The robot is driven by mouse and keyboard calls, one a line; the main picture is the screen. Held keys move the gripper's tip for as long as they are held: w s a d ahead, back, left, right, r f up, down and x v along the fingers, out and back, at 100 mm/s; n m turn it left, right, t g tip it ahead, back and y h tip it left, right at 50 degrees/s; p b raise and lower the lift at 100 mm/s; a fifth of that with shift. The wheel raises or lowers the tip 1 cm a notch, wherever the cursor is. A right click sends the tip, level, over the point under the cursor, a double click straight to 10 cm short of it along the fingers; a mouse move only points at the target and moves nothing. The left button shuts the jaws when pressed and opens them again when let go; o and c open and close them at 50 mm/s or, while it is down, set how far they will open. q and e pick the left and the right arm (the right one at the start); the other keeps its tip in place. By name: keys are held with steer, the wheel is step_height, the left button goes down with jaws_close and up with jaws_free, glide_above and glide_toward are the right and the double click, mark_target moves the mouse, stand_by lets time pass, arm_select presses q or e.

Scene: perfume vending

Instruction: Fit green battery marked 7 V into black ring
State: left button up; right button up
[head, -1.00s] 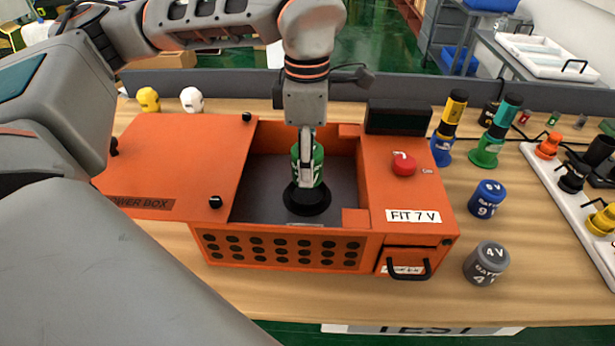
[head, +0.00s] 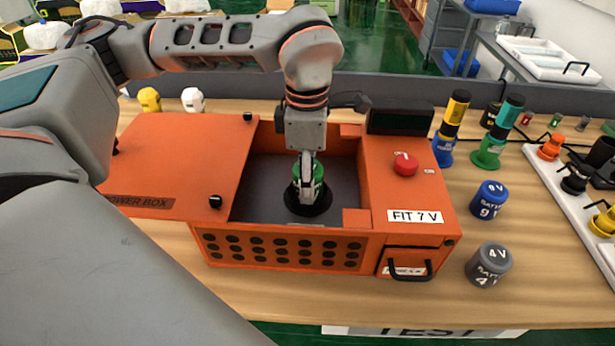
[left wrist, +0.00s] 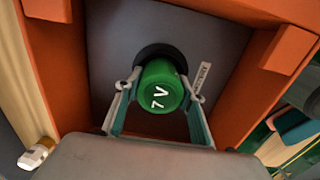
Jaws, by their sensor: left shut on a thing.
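The green battery marked 7 V (left wrist: 162,86) stands inside the open orange power box. Its lower end is within the black ring (head: 309,209) on the box's grey floor; the ring also shows in the left wrist view (left wrist: 158,50) around the battery's far end. How deep the battery sits is hidden. My left gripper (head: 307,185) reaches down into the box from above, its fingers shut on opposite sides of the battery. The fingers also show in the left wrist view (left wrist: 158,95). My right gripper is not in view.
The orange box (head: 280,262) has its lid open to the left, a red button (head: 405,163) and a "FIT 7 V" label. Blue (head: 488,199) and grey (head: 488,264) batteries stand right of it. Yellow and white ones stand behind left. A white tray (head: 570,187) lies far right.

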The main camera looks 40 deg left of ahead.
arm_select(q)
steer(key=shift+s+f, duration=0.2)
steer(key=shift+f, duration=0.4)
steer(key=o, duration=1.4)
steer(key=shift+f, duration=0.1)
steer(key=shift+o, duration=0.2)
steer(key=shift+w, duration=0.15)
step_height(320, 180, up, 14)
steer(key=shift+f+p, duration=0.15)
steer(key=shift+p, duration=0.7)
